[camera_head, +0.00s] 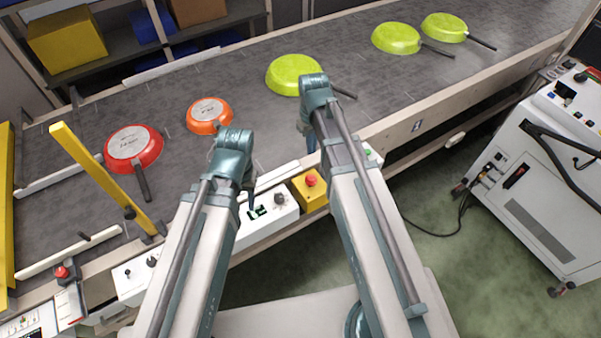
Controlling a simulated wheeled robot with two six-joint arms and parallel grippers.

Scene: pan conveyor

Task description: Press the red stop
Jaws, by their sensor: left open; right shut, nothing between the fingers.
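A red mushroom button (311,180) sits on a yellow box (308,194) on the conveyor's near side, between my two arms. A second red button (62,272) is on a grey box at the lower left. My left gripper (250,202) is open, over the white control box just left of the yellow box, mostly hidden by its wrist. My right gripper (311,144) is shut and empty, pointing down above the conveyor's near edge, beyond the red button in the picture. Neither gripper appears to touch a button.
The conveyor belt (250,140) carries a red pan (133,146), an orange pan (208,114) and several lime pans (293,72). A white control box (266,217) with a black knob adjoins the yellow box. A yellow post (95,175) stands left. A white cabinet (545,180) stands right.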

